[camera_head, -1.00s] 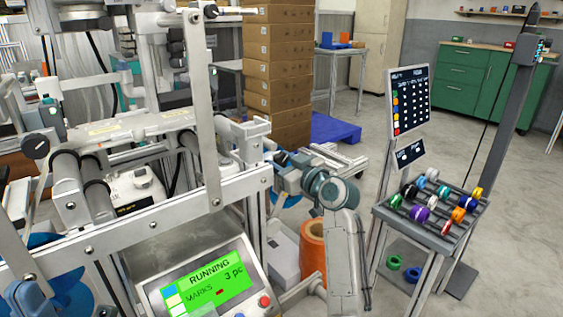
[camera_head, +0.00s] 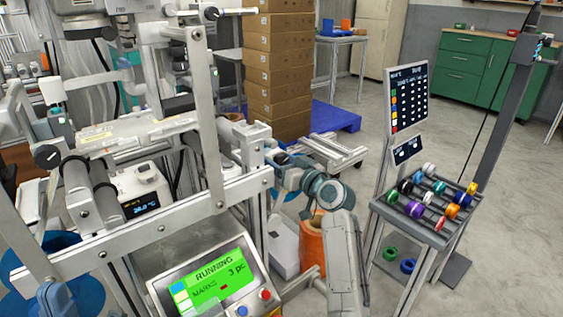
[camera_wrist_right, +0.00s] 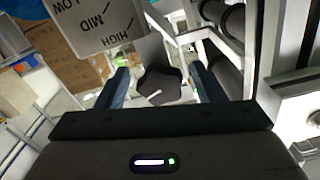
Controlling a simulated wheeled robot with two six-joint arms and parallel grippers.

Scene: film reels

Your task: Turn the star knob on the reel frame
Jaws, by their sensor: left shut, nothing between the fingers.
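The dark star knob (camera_wrist_right: 163,84) with a white pointer line shows in the right wrist view, beneath a plate (camera_wrist_right: 98,22) marked LOW, MID and HIGH. My right gripper (camera_wrist_right: 162,88) is open, with one blue finger on each side of the knob and a small gap on both sides. In the head view my right gripper (camera_head: 272,157) is at the right side of the reel frame (camera_head: 165,215); I cannot make out the knob there. A blue-grey part at the bottom left edge seems to be my left gripper (camera_head: 55,298), mostly out of frame.
A green RUNNING screen (camera_head: 215,285) sits low at the frame's front. A rack of coloured spools (camera_head: 425,235) and a dark board (camera_head: 408,100) stand to the right. Stacked cartons (camera_head: 278,70) are behind. Open floor lies at the right.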

